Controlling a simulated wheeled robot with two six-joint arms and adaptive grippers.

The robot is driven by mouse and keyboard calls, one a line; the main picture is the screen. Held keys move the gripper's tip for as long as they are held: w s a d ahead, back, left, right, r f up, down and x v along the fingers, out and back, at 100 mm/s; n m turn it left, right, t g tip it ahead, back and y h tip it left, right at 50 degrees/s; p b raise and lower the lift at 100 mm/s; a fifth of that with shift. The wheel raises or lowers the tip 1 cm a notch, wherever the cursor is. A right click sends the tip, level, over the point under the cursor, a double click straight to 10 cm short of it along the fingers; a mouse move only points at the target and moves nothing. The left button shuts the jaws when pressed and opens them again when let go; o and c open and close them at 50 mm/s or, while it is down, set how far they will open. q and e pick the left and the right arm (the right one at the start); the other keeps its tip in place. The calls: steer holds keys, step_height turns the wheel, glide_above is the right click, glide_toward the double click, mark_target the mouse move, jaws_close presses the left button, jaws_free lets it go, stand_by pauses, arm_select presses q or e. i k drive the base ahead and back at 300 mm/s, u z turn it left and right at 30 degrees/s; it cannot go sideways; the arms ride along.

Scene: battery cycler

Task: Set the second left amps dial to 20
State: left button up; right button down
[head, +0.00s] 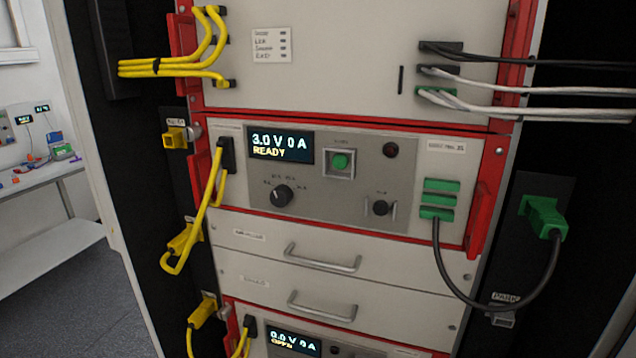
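A cycler unit in the middle of the rack has a display (280,144) reading 3.0 V 0 A READY. Below the display is a larger black dial (282,195) with small markings around it, too small to read surely. A smaller black knob (380,207) sits further right on the same panel. A green square button (341,161) is between them, higher up. A lower unit is cut off by the bottom edge; its display (293,341) reads 0.0 V 0 A with a second line that seems to say OPEN. Neither gripper is in view.
A yellow cable (208,205) loops down left of the panel. A black cable (448,268) hangs from green sockets (439,199) to a green connector (543,215). Red handles (487,195) flank the unit. Two drawers with bar handles (321,258) lie below. A bench (40,170) stands far left.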

mark_target(282, 195)
steer(key=z, duration=0.4)
steer(key=k, duration=0.7)
steer(key=u, duration=1.6)
steer(key=i, duration=0.15)
steer(key=u, duration=0.1)
